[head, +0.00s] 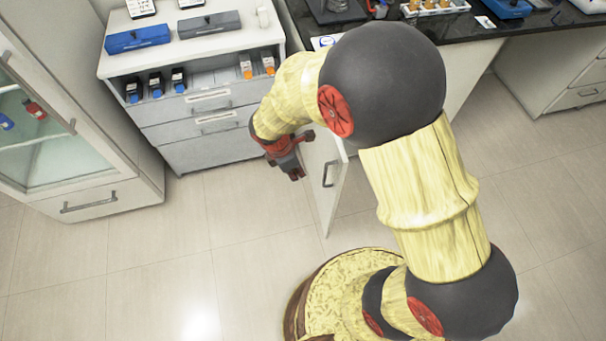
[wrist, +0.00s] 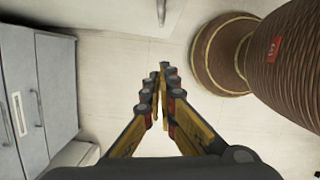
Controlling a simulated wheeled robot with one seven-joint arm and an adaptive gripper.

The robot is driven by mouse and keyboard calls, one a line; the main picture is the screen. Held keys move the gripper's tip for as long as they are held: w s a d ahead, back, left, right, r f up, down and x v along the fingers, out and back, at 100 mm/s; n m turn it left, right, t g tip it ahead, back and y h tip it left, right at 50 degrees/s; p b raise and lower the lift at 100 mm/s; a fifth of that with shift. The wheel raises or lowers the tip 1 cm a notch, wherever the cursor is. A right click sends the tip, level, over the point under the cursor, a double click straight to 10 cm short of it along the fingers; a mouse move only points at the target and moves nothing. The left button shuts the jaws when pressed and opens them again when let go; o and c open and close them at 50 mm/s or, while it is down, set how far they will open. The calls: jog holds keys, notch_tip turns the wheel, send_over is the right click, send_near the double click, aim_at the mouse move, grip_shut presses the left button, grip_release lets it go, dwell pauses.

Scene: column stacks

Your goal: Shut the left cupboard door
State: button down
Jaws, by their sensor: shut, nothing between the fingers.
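The white cupboard door (head: 324,204) stands open under the dark counter, jutting out over the floor. Its dark bar handle (head: 328,174) faces left. My gripper (head: 295,174) is just left of the door, on the handle side, pointing down. In the wrist view my gripper (wrist: 158,88) has its fingers together with nothing between them. A white panel (wrist: 110,10) with a handle (wrist: 161,12) crosses the top of that view, apart from the fingertips; it appears to be the door. My arm hides the door's hinge side and the cupboard opening in the head view.
A grey drawer unit (head: 212,128) with bottles on its shelf stands left of the door. A glass-fronted cabinet (head: 88,190) is at far left. The dark counter (head: 480,20) holds lab items. Floor (head: 215,245) left of the door is clear. My base stands close to the door.

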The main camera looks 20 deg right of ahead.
jog(key=d+f+b, duration=0.4)
jog(key=d+f, duration=0.2)
jog(key=f, duration=0.2)
jog(key=shift+w+f+b, duration=0.15)
jog(key=shift+w+b, duration=0.25)
jog(key=shift+w, duration=0.05)
